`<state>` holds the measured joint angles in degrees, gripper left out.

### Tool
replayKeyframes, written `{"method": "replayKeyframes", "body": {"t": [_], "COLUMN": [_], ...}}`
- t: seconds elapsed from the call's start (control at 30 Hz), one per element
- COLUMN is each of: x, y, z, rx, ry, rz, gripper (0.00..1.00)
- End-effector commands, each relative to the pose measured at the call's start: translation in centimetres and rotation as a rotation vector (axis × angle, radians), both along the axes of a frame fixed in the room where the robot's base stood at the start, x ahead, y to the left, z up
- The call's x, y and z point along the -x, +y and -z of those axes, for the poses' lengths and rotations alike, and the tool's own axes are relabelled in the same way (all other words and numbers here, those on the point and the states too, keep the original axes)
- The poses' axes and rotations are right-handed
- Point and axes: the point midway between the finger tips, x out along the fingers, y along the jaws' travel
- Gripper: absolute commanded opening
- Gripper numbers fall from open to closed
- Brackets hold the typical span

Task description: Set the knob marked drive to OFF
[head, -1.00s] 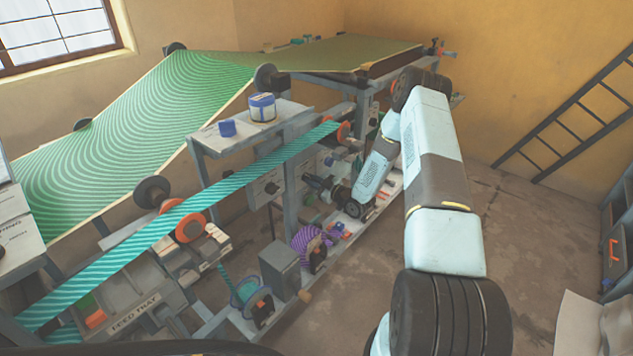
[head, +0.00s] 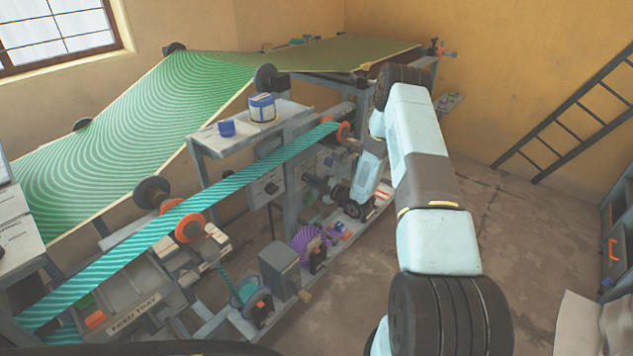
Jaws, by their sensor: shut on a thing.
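My gripper (head: 312,183) reaches from the right to the front side of the press, below the green striped belt. Its dark fingers are shut on what seems to be a knob on the machine's side. The fingers hide that knob, so neither its pointer nor its marking shows. A grey panel (head: 262,186) with a dark knob (head: 270,188) is left of my gripper, apart from it. Labels on the panels are too small to read, so I cannot tell which knob is marked drive.
The striped belt (head: 262,162) runs just above my gripper. A shelf (head: 205,142) with a blue cup (head: 227,128) and a tin (head: 262,107) is up left. A purple striped roll (head: 308,243) and a grey box (head: 279,268) are below.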

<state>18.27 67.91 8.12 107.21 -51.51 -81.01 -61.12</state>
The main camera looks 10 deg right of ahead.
Motion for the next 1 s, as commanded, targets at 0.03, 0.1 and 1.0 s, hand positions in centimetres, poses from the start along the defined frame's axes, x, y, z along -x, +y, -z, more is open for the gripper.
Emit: {"method": "replayKeyframes", "body": {"t": [0.03,0.1,1.0], "x": [0.08,0.08,0.23], "y": [-0.28,-0.28,-0.24], "z": [0.29,0.29,0.08], "rx": [0.008,0.011,0.008], "ry": [0.003,0.0,-0.003], "rz": [0.004,0.004,0.001], "gripper": [0.0,0.0,0.39]}}
